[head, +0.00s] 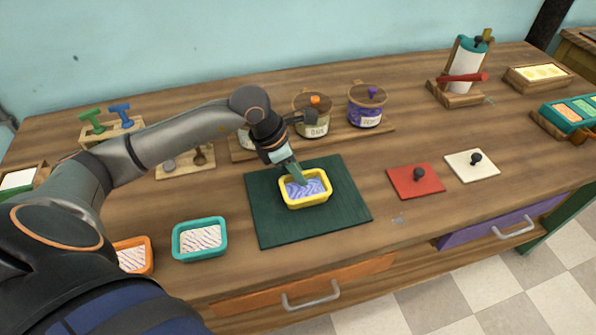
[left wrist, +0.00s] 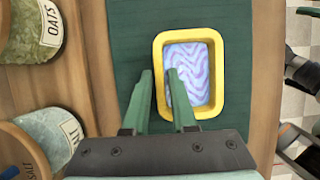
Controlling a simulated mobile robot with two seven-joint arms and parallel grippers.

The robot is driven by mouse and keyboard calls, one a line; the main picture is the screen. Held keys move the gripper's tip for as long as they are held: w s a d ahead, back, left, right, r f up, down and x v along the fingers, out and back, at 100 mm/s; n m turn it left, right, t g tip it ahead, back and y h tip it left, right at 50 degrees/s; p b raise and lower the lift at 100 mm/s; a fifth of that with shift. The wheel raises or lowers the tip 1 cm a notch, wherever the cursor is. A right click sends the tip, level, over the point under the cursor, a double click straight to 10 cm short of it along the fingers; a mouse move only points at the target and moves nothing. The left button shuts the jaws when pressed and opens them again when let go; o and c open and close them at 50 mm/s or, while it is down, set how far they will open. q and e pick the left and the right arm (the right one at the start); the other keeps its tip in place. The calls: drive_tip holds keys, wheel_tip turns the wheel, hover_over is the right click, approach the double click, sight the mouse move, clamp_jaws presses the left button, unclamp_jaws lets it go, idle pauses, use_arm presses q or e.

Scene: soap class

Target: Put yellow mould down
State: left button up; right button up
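The yellow mould (head: 306,203), filled with swirled lilac and blue soap, is level at the middle of the dark green mat (head: 265,222); I cannot tell if it touches the mat. My left gripper (head: 297,180) points down at its back wall. In the left wrist view the two green fingers (left wrist: 160,72) straddle one wall of the yellow mould (left wrist: 217,104), one finger outside and one inside, with little gap around the wall. They look shut on it. My right gripper is not in view.
A teal mould (head: 200,256) and an orange mould (head: 150,268) stand left of the mat. Jars (head: 367,108) stand on a board behind it. A red square (head: 416,193) and a cream square (head: 472,177) with dark knobs lie to the right. Bare wood surrounds the mat.

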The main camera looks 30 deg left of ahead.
use_arm(q)
drive_tip(key=shift+o, duration=1.2)
drive_tip(key=shift+r, duration=0.15)
drive_tip(key=shift+r, duration=0.3)
drive_tip(key=v, duration=1.1)
drive_tip(key=shift+r+p, duration=0.25)
drive_tip(key=shift+p, duration=0.1)
